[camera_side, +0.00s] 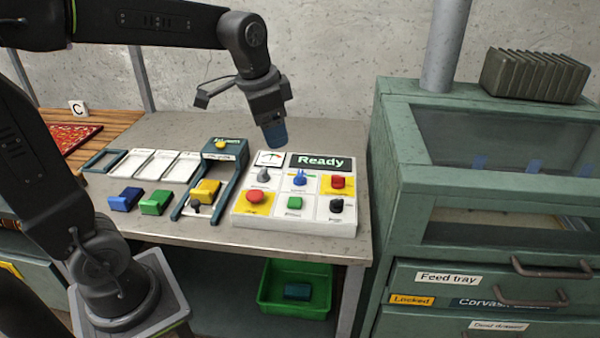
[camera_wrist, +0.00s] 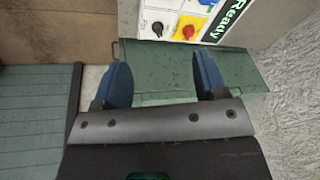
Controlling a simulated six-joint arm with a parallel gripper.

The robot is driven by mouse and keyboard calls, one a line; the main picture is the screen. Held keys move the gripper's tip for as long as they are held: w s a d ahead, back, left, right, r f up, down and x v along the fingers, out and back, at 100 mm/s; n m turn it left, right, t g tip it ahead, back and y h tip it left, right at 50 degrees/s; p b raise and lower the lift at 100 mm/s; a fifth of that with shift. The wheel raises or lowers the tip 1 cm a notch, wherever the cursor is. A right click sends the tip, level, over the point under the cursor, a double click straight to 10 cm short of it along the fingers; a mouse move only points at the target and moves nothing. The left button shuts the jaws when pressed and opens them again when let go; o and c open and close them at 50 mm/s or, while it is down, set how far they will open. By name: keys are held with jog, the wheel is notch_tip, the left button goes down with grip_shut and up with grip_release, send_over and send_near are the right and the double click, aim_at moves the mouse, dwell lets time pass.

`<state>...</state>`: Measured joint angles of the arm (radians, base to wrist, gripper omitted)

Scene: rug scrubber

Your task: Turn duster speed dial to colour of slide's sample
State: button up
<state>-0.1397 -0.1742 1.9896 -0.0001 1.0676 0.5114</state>
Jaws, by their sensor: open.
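A pale control panel (camera_side: 293,222) on the table carries several knobs and buttons. They include a grey knob (camera_side: 264,175), a blue knob (camera_side: 299,178), a red knob (camera_side: 337,182) and a black knob (camera_side: 336,205). Their small labels are unreadable, so I cannot tell which is the duster speed dial. A dark teal railed slide (camera_side: 229,186) left of the panel holds a yellow block (camera_side: 206,189). My gripper (camera_side: 274,132) is open and empty, above the panel's back edge. In the wrist view, its blue fingers (camera_wrist: 162,80) are apart, with the panel's red knob (camera_wrist: 187,32) beyond them.
A "Ready" display (camera_side: 321,162) and a gauge (camera_side: 269,158) stand at the panel's back. Blue (camera_side: 125,199) and green (camera_side: 156,202) blocks lie left of the slide, before white trays (camera_side: 152,165). A green cabinet (camera_side: 400,170) rises to the right. A green bin (camera_side: 295,286) sits below.

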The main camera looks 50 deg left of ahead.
jog(key=w+a+f+m+g, duration=0.2)
jog(key=w+a+f+m, duration=0.15)
jog(key=w+a, duration=0.4)
jog(key=m+g, duration=0.1)
send_over(300, 172)
notch_tip(300, 172, down, 4)
notch_tip(300, 172, down, 14)
jog(key=shift+d+r, duration=0.1)
jog(key=c, duration=0.9)
